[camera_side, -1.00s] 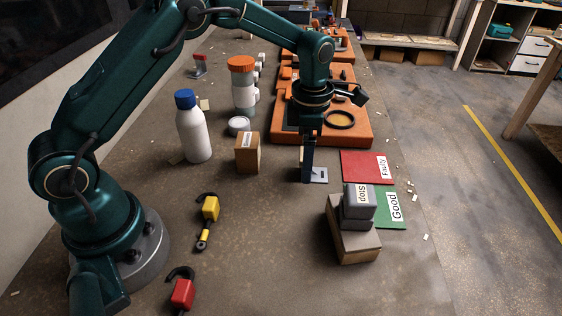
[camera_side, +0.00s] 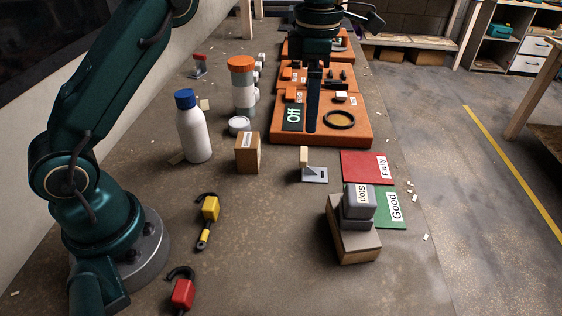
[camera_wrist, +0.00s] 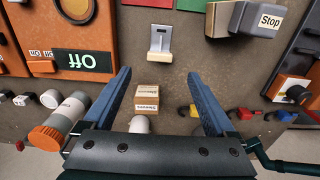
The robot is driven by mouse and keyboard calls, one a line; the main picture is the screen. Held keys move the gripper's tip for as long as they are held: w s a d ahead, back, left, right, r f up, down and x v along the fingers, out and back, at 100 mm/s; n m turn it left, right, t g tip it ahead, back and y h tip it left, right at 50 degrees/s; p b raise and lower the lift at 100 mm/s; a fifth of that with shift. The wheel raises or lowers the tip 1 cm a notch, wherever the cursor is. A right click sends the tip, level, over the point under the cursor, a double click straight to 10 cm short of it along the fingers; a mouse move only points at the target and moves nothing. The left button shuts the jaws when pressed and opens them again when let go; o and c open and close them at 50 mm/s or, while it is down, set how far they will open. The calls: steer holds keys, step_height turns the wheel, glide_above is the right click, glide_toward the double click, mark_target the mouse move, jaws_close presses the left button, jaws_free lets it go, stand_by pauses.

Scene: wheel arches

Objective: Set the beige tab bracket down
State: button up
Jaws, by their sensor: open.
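The beige tab bracket (camera_side: 304,157) stands on the table, a beige block upright with a grey metal plate (camera_side: 317,174) with a hole lying flat at its foot. It is left of the red Faulty mat (camera_side: 360,166). In the wrist view the bracket (camera_wrist: 159,42) lies ahead, beyond the fingertips. My gripper (camera_side: 313,128) is raised above the table, in front of the orange panel in the side view. In the wrist view its two blue fingers (camera_wrist: 157,76) are spread apart with nothing held between them. The gripper does not touch the bracket.
The green Good mat (camera_side: 393,216) and a grey Stop block (camera_side: 358,202) on a box are at right. A cardboard box (camera_side: 247,153), white bottle (camera_side: 194,128) and orange-capped jar (camera_side: 242,82) stand at left. Yellow (camera_side: 208,212) and red (camera_side: 182,293) hooked items lie near the front.

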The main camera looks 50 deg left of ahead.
steer(key=s+r+m+t, duration=0.3)
steer(key=s+r+m, duration=0.3)
steer(key=s+m, duration=0.5)
steer(key=s+f+m+t, duration=0.1)
steer(key=s+m, duration=0.3)
steer(key=m, duration=0.4)
steer(key=s+a+f+m+t, duration=0.1)
steer(key=s+f+m, duration=0.2)
steer(key=s+m, duration=0.2)
steer(key=m, duration=0.3)
steer(key=shift+a+f+t, duration=0.25)
steer(key=shift+t, duration=0.05)
